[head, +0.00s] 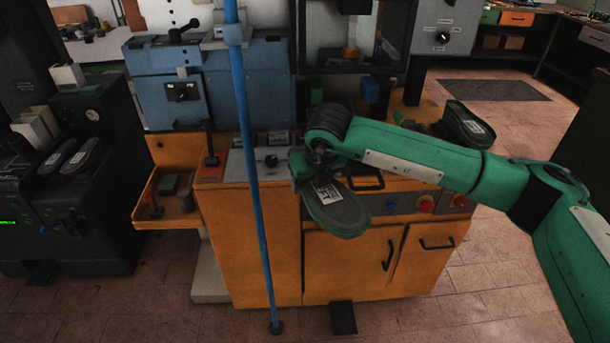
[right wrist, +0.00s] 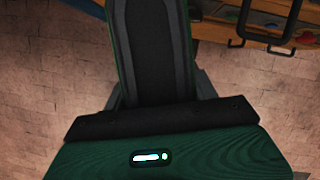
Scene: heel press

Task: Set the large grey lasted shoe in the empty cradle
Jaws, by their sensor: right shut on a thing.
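A large dark grey shoe (head: 338,210) with a white label on its upturned sole hangs in front of the orange machine. My right gripper (head: 303,172) is shut on one end of it, and its other end points down and right. The shoe also fills the top middle of the right wrist view (right wrist: 153,45), with a finger at each side. A similar shoe (head: 468,128) with a label rests at the machine's right end. I cannot make out an empty cradle; my right arm covers part of the machine top. My left gripper is not in view.
A thin blue upright pole (head: 250,150) stands before the orange machine (head: 245,245), left of the held shoe. An orange side tray (head: 160,218) holds small items. Two shoes (head: 72,158) lie on the dark machine at left. Red buttons (head: 426,203) sit on the front panel.

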